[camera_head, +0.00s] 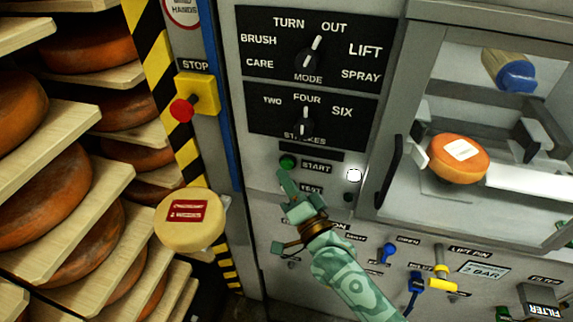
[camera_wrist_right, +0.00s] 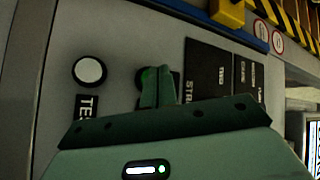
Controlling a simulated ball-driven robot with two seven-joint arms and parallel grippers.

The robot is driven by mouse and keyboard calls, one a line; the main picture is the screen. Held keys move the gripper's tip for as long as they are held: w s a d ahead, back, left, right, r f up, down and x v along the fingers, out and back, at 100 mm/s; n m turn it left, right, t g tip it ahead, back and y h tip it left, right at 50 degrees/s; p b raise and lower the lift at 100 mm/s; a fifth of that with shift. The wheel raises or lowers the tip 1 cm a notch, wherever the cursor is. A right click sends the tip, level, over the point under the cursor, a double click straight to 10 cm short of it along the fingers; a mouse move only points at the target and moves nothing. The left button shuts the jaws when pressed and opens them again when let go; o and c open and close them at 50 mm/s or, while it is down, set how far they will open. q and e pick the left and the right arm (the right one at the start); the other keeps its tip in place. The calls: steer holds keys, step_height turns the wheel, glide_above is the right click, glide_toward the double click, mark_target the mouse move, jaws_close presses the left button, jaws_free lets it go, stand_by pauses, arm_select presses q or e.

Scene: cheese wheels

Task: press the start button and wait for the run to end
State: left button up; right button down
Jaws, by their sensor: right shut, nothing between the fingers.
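The green start button (camera_head: 287,162) sits on the grey machine panel, left of the START label (camera_head: 317,168). My right gripper (camera_head: 284,180) is shut and empty, its fingertips just below the button in the head view. In the right wrist view the closed fingers (camera_wrist_right: 157,88) partly cover the green button (camera_wrist_right: 147,76); I cannot tell whether they touch it. A TEST label (camera_head: 311,190) lies below START. A cheese wheel (camera_head: 450,168) with a white label sits behind the machine's window. My left gripper is not in view.
A red stop button (camera_head: 181,110) on a yellow box is left of the panel. The mode knob (camera_head: 308,60) and strokes knob (camera_head: 304,122) are above. A white round lamp or button (camera_head: 353,174) is to the right. Shelves of cheese wheels (camera_head: 60,197) fill the left side.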

steer(key=shift+w+d, duration=0.15)
steer(key=shift+w, duration=0.3)
